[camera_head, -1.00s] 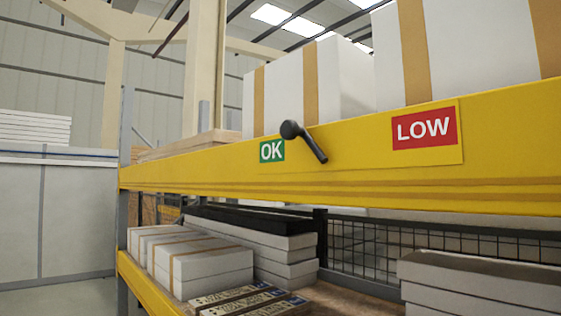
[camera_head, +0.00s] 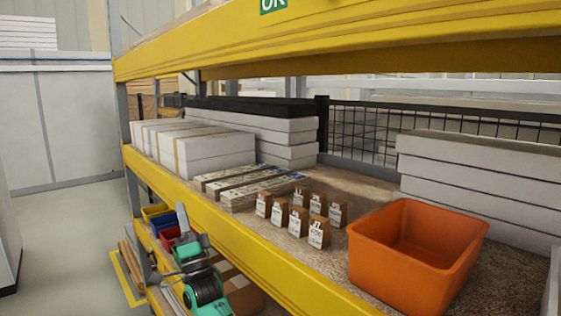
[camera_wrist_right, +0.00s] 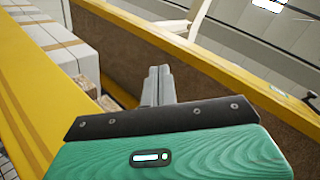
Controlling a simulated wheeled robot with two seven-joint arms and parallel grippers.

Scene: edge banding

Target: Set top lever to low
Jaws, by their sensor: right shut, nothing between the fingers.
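In the head view the top yellow beam (camera_head: 300,38) crosses the upper part. The lower part of the green OK label (camera_head: 273,5) shows at its top edge, and the lever is out of that view. In the right wrist view a small dark shape at the right edge, on the yellow beam (camera_wrist_right: 230,75), looks like the lever (camera_wrist_right: 312,101), partly cut off. My right gripper (camera_head: 181,212) is at the lower left of the head view, in front of the lower shelf edge. Its fingers (camera_wrist_right: 157,80) are together and empty, apart from the lever. My left gripper is out of view.
An orange bin (camera_head: 415,255) stands on the lower shelf at the right. Several small brown bags (camera_head: 298,220), flat packs (camera_head: 250,187) and white boxes (camera_head: 195,148) sit beside it. The lower yellow beam (camera_head: 235,245) runs along the front. Floor (camera_head: 75,235) is clear at the left.

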